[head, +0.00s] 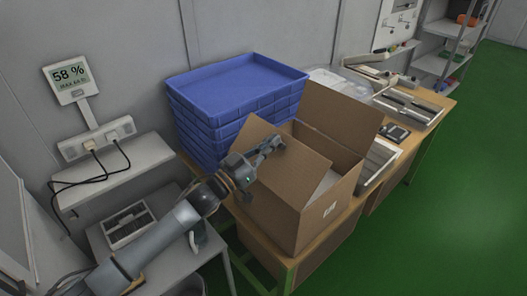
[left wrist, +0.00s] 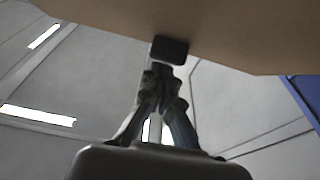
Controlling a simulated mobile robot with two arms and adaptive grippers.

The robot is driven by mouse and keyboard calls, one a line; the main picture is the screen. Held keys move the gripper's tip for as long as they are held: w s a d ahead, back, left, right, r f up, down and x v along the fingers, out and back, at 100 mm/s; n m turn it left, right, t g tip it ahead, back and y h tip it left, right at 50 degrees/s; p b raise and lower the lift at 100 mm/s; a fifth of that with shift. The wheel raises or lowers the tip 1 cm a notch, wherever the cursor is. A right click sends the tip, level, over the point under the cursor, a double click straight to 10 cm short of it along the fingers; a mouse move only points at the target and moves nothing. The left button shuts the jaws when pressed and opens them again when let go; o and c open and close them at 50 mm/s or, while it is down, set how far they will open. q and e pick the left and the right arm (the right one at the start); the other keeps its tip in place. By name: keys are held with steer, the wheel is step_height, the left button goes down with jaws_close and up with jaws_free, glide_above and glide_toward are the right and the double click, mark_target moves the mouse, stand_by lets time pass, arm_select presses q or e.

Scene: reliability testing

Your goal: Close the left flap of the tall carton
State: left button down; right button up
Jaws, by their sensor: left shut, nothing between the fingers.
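The tall carton (head: 309,219) is an open brown cardboard box on the wooden table. My left gripper (head: 277,145) is shut and empty at the upper edge of the left flap. In the left wrist view, the closed fingertips (left wrist: 169,50) lie against or just before a brown cardboard panel (left wrist: 230,30); I cannot tell if they touch. My right gripper is not in view.
A stack of blue trays (head: 235,88) stands behind and left of the carton. A wall shelf (head: 115,170) with a socket box and cables is at the left. A small black device (head: 394,132) lies right of the carton. Green floor (head: 460,190) is clear at the right.

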mark_target(277, 150)
arm_select(q)
steer(key=w+d+f+b, duration=0.1)
steer(key=w+d+f, duration=0.1)
steer(key=shift+w+d+f, duration=0.3)
steer(key=shift+d, duration=0.1)
steer(key=shift+w+d, duration=0.15)
steer(key=shift+d, duration=0.05)
steer(key=shift+w+d+f+g+y+p, duration=0.4)
steer(key=shift+d+f+g+y+p, duration=0.2)
steer(key=shift+f+g+y, duration=0.3)
steer(key=shift+w+d+f+y, duration=0.1)
steer(key=shift+f+y, duration=0.1)
steer(key=shift+y, duration=0.2)
steer(key=shift+w+d+f, duration=0.1)
steer(key=shift+f, duration=0.2)
steer(key=shift+w+d+f, duration=0.1)
steer(key=shift+d+f, duration=0.15)
steer(key=shift+f, duration=0.15)
